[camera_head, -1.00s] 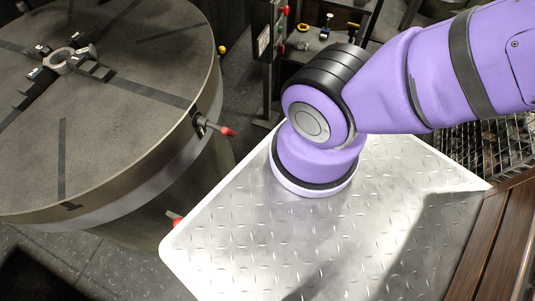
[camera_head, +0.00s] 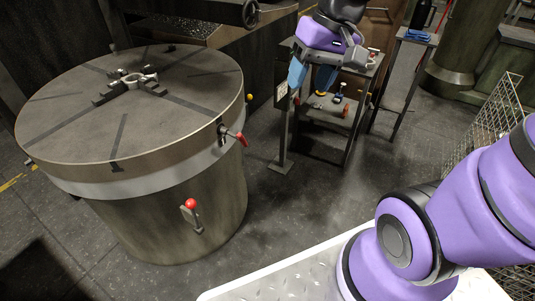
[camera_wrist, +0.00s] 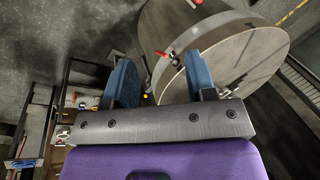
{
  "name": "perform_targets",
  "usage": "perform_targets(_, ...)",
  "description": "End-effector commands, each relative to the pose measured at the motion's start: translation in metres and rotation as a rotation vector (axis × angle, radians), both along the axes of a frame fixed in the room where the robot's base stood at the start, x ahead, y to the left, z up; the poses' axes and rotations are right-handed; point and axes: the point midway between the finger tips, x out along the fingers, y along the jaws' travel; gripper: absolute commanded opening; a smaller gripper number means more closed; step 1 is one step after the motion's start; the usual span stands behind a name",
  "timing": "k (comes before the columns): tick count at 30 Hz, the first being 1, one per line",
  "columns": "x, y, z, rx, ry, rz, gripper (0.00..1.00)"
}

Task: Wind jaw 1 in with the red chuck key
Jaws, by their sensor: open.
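The round chuck table (camera_head: 175,125) stands at the left in the head view. A ring-shaped casting (camera_head: 140,79) sits at its middle with jaws (camera_head: 107,97) around it. No jaw number is readable. The red-handled chuck key (camera_head: 241,138) sticks out from the rim on the right side. It also shows in the wrist view (camera_wrist: 174,60), beyond the fingers and between them. My gripper (camera_head: 311,78) is open and empty, blue fingers pointing down, right of the chuck and apart from the key. The fingers also show wide apart in the wrist view (camera_wrist: 161,82).
A lever with a red ball (camera_head: 190,204) is on the chuck's side below the key. A shelf stand (camera_head: 333,113) holding small tools is behind my gripper. Dark floor (camera_head: 290,205) between is open.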

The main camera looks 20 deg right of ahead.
Motion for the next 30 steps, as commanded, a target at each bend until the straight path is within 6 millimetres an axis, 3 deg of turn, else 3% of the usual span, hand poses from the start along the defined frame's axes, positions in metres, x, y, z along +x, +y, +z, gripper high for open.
perform_targets(16,0.091,0.027,-0.105,0.486,0.318,-0.126,0.51)
perform_targets(30,0.158,0.03,-0.2,0.97,0.436,-0.374,0.51)
